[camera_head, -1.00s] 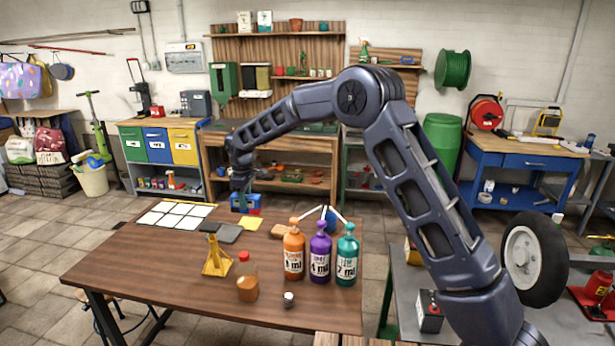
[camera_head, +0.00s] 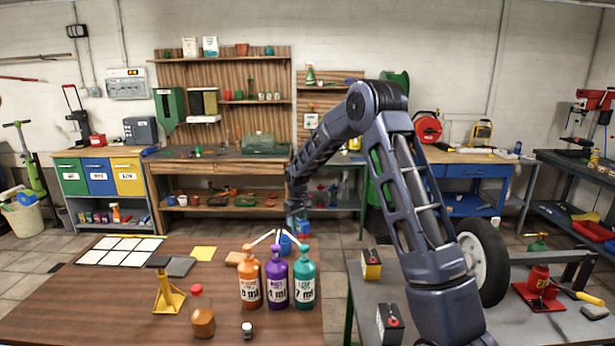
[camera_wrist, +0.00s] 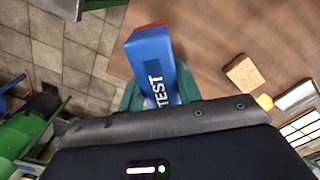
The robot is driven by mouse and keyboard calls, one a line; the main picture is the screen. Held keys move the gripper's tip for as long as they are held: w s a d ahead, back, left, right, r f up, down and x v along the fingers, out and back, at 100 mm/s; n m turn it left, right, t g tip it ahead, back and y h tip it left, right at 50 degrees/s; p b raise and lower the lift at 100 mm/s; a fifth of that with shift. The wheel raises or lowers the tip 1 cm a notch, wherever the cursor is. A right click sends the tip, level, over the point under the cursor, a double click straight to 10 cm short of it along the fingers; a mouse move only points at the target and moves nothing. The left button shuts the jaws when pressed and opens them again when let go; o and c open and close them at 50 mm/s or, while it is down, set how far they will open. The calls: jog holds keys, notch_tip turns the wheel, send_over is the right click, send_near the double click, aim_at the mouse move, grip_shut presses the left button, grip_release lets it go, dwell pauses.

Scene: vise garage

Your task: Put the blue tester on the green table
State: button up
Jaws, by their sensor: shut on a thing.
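The blue tester (camera_wrist: 150,62), a blue block with a red end and white "TEST" lettering, is between the teal fingers of my gripper (camera_wrist: 160,92) in the wrist view. My gripper (camera_head: 297,217) is shut on it. In the head view the tester (camera_head: 303,229) shows small, near the far right corner of the brown table. In the wrist view it is over that table's edge, with floor tiles beside it. I cannot tell for sure which table is the green one; a grey-topped table (camera_head: 365,330) with a green leg stands at the right.
The brown table (camera_head: 110,310) holds orange (camera_head: 249,280), purple (camera_head: 277,280) and teal bottles (camera_head: 304,280), a yellow stand (camera_head: 167,293) and a sponge (camera_head: 235,258). The grey-topped table carries boxy batteries (camera_head: 389,325) and a wheel (camera_head: 482,262). A workbench (camera_head: 220,165) stands behind.

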jog(key=s+d+f+m, duration=0.1)
jog(key=d+f+m, duration=0.15)
jog(key=d, duration=0.85)
jog(key=d+f+m, duration=0.1)
jog(key=d+m, duration=0.2)
jog(key=d, duration=0.7)
jog(key=s+d+f+m, duration=0.1)
jog(key=d+f+m, duration=0.15)
jog(key=d, duration=0.85)
jog(key=w+d+f+m, duration=0.2)
jog(key=d+f+m, duration=0.1)
jog(key=d, duration=0.5)
jog(key=w+d+f+m, duration=0.2)
jog(key=w+d+f, duration=0.15)
jog(key=d, duration=0.35)
jog(key=shift+s+d+f, duration=0.1)
jog(key=shift+s+f, duration=0.05)
jog(key=shift+f, duration=1)
jog(key=shift+s+f, duration=0.15)
jog(key=shift+f, duration=1.05)
jog(key=shift+s+d+f, duration=0.1)
jog(key=shift+s+f, duration=0.05)
jog(key=shift+f, duration=1)
jog(key=shift+f, duration=0.6)
jog(key=o, duration=1.3)
jog(key=shift+c, duration=0.2)
jog(key=shift+r, duration=0.15)
